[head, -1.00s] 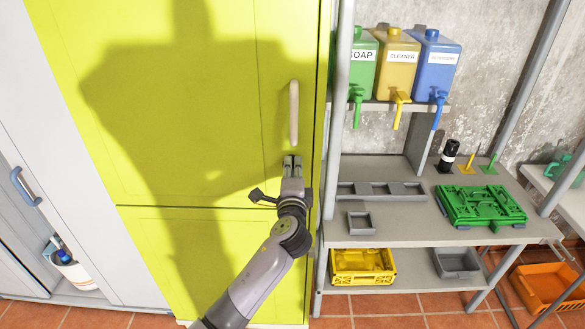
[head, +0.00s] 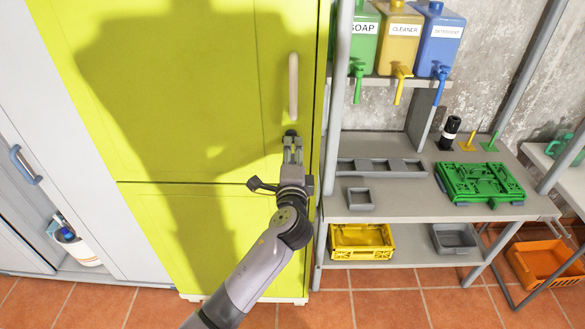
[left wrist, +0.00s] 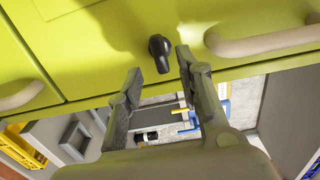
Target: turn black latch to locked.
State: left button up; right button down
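The black latch (head: 291,133) is a small dark knob on the yellow-green cabinet door, below the beige upright handle (head: 293,87). In the left wrist view the latch (left wrist: 159,52) shows as a round base with a short lever pointing down in the picture. My left gripper (head: 293,143) is just below the latch in the head view. In the left wrist view its two fingers (left wrist: 158,61) are apart, with the latch between and just beyond the tips. I cannot tell whether they touch it. No lock marking is readable. My right gripper is not in view.
A grey shelf unit (head: 395,209) stands close on the right, with bottles, a green crate (head: 480,183) and a yellow crate (head: 361,241). A grey-white cabinet (head: 90,150) with a blue handle is at left. Tiled floor shows in front.

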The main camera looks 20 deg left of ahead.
pick_arm(q)
jog(key=v, duration=0.8)
jog(key=s+f+n+g+h+b, duration=0.1)
jog(key=s+f+g, duration=0.2)
jog(key=f, duration=1.1)
jog(key=s+f+n+g+h+b, duration=0.1)
jog(key=s+f+g+h, duration=0.15)
jog(key=f, duration=1.05)
jog(key=s+f+n+g+b, duration=0.1)
jog(key=s+f+g, duration=0.25)
jog(key=f, duration=1.05)
jog(key=s+a+f+n+g+b, duration=0.1)
jog(key=s+a+f+n+g, duration=0.1)
jog(key=s+f, duration=0.7)
jog(key=s+a+f+n+g+h+b, duration=0.1)
jog(key=s+a+f+n+g, duration=0.2)
jog(key=s+f, duration=0.6)
jog(key=s+a+f+n+g+b, duration=0.1)
jog(key=s+f+n, duration=0.3)
jog(key=s, duration=1.8)
notch_tip(320, 180, down, 5)
jog(key=shift+s+a+f+n+g, duration=0.2)
jog(key=shift+a+n+g, duration=0.1)
jog(key=shift+a+g, duration=0.4)
